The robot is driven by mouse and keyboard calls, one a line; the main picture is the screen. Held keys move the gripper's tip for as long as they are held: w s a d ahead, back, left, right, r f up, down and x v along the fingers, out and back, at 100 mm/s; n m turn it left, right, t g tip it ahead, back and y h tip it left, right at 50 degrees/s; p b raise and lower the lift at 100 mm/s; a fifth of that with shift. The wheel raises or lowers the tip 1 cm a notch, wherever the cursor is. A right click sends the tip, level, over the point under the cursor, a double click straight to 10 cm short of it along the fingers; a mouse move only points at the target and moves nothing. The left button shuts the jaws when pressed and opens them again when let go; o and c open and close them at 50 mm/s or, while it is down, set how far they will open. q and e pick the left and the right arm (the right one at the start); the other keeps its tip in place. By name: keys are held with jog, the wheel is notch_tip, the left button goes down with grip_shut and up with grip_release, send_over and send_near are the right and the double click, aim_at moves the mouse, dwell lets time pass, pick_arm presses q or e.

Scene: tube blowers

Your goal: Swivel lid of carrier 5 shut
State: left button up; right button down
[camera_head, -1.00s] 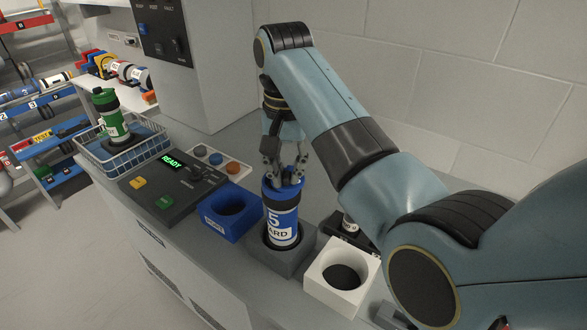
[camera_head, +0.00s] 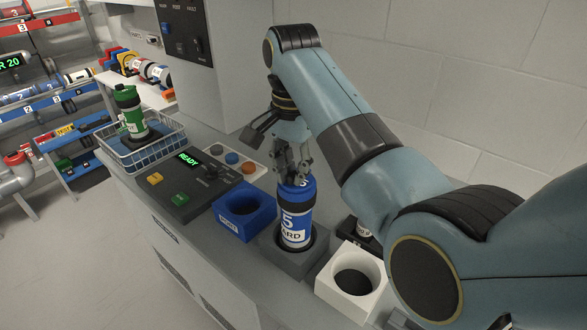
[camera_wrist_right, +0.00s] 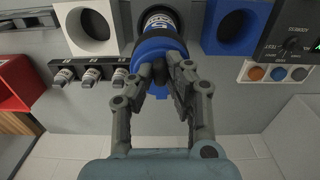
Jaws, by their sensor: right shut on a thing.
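Carrier 5 (camera_head: 295,232) is a blue tube with a dark band and a white label reading 5. It stands upright in a grey block holder (camera_head: 268,240). Its blue lid (camera_head: 301,190) is on top and also shows in the right wrist view (camera_wrist_right: 152,46). My right gripper (camera_head: 293,178) reaches down from above and is shut on the lid, with a finger on either side in the right wrist view (camera_wrist_right: 161,78). The fingers partly hide the lid, so I cannot tell whether it sits squarely over the tube. My left gripper is not in view.
A blue holder (camera_head: 262,222) and a white holder (camera_head: 325,288), both empty, flank the grey one. A control panel reading READY (camera_head: 162,205) and a wire basket (camera_head: 105,143) with a green carrier (camera_head: 134,118) are to the left. A wall stands behind.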

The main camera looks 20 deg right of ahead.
jog(key=c, duration=1.3)
grip_release()
